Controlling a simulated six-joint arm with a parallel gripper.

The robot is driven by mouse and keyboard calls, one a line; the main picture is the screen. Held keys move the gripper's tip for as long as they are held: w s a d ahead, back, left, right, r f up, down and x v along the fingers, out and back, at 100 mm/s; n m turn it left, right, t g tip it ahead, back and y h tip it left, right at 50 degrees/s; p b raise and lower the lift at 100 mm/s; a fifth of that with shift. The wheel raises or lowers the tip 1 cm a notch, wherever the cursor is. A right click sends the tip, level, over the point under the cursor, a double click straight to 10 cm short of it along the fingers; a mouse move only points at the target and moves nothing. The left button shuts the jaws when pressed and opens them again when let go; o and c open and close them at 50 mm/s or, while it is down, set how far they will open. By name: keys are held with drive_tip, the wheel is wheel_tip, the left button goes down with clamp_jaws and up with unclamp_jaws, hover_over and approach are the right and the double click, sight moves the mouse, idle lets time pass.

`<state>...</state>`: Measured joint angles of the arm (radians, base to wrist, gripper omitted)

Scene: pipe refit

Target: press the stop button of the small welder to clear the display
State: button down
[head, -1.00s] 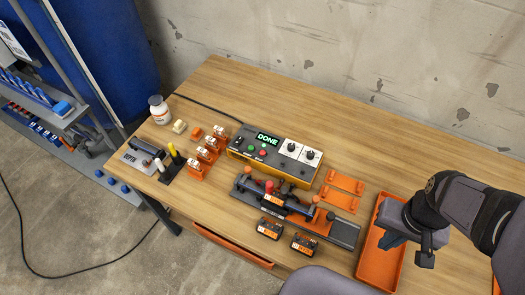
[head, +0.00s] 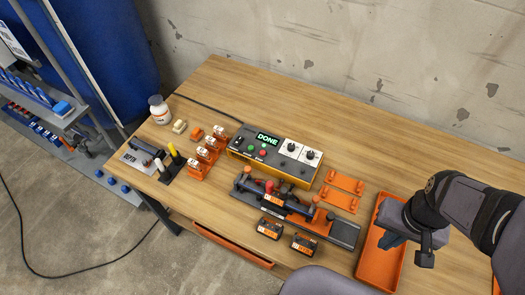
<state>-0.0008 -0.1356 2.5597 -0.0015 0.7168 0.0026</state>
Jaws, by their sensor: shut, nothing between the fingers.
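The small welder (head: 290,176) is an orange-sided box with a dark top at the middle of the table. Its display (head: 268,139) reads DONE in green letters. Below the display are a green button and a red button (head: 262,152); the red one looks like the stop button, but its label is too small to read. Two dials sit on white plates at the right of its top. My gripper (head: 391,239) is shut and empty. It is over the orange tray at the right, well apart from the welder.
An orange tray (head: 369,265) lies under my gripper. A clamp fixture (head: 343,233) stands in front of the welder, with two small labelled blocks before it. Orange brackets (head: 340,200) lie right of the welder. Orange holders, a bottle (head: 159,110) and pens are left. The table's back right is clear.

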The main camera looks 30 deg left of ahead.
drive_tip(key=w+a+r+m+t+y+p, duration=0.3)
drive_tip(key=w+a+m+p, duration=0.55)
drive_tip(key=w+a, duration=0.7)
drive_tip(key=a+m+t+y+p, duration=0.3)
drive_tip(key=a+m+p, duration=0.3)
drive_tip(key=a, duration=1.7)
drive_tip(key=m, duration=0.4)
drive_tip(key=shift+s+a+t, duration=0.3)
drive_tip(key=shift+s+t, duration=0.1)
drive_tip(key=b, duration=0.5)
hover_over(263, 153)
drive_tip(key=f, duration=0.7)
drive_tip(key=shift+s+d+f, duration=0.2)
drive_tip(key=shift+s+d, duration=0.1)
drive_tip(key=shift+s, duration=0.05)
drive_tip(key=shift+f+b, duration=0.45)
drive_tip(key=shift+f, duration=0.25)
drive_tip(key=shift+f, duration=0.1)
